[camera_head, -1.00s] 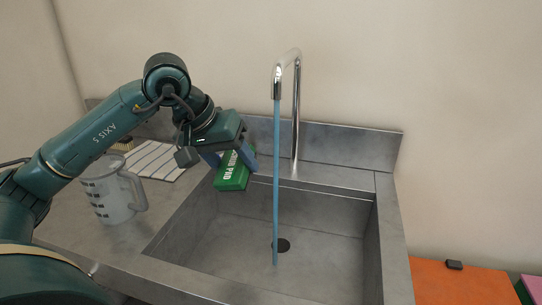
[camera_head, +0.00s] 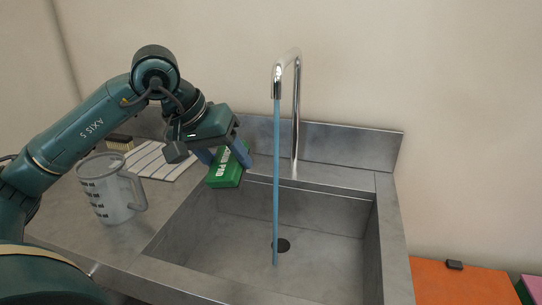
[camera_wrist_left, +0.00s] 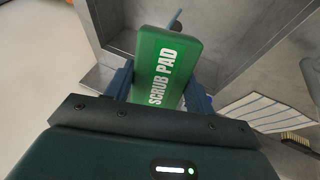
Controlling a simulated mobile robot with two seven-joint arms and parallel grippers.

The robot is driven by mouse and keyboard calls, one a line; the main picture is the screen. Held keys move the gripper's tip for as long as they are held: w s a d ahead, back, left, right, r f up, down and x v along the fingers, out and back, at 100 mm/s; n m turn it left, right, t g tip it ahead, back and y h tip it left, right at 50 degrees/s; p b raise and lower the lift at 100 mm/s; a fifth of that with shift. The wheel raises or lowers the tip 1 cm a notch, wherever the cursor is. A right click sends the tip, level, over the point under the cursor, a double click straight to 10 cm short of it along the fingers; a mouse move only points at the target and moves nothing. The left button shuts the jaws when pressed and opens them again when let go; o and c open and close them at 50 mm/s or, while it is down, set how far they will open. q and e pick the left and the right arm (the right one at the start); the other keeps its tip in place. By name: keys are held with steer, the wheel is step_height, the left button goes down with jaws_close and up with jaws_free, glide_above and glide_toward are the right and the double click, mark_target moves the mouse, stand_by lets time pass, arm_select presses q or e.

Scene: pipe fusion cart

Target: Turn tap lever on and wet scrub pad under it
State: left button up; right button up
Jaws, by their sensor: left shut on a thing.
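The green scrub pad (camera_head: 226,174), marked SCRUB PAD, is held between the blue fingers of my left gripper (camera_head: 224,158), above the sink's back left edge. It also shows between the fingers in the left wrist view (camera_wrist_left: 168,62). The chrome tap (camera_head: 296,110) stands behind the sink (camera_head: 330,225) and its spout curves forward. A thin blue water stream (camera_head: 276,180) falls from it to the basin floor near the drain (camera_head: 282,245). The pad is to the left of the stream and apart from it. I cannot make out the tap lever. My right gripper is not in view.
A clear measuring jug (camera_head: 108,190) stands on the left counter. Behind it lie a white striped rack or mat (camera_head: 160,160) and a brush (camera_head: 120,141). A metal backsplash (camera_head: 350,145) runs along the wall. An orange surface (camera_head: 455,283) with a small dark object is at right.

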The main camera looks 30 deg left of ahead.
mark_target(218, 165)
arm_select(q)
steer(key=shift+s+a+r+b, duration=0.2)
steer(key=shift+s+a+r, duration=0.2)
steer(key=shift+s+r, duration=0.4)
steer(key=shift+s+a+r+b, duration=0.15)
steer(key=shift+s+a+r, duration=0.2)
steer(key=shift+s+r, duration=0.45)
steer(key=shift+s+f, duration=0.1)
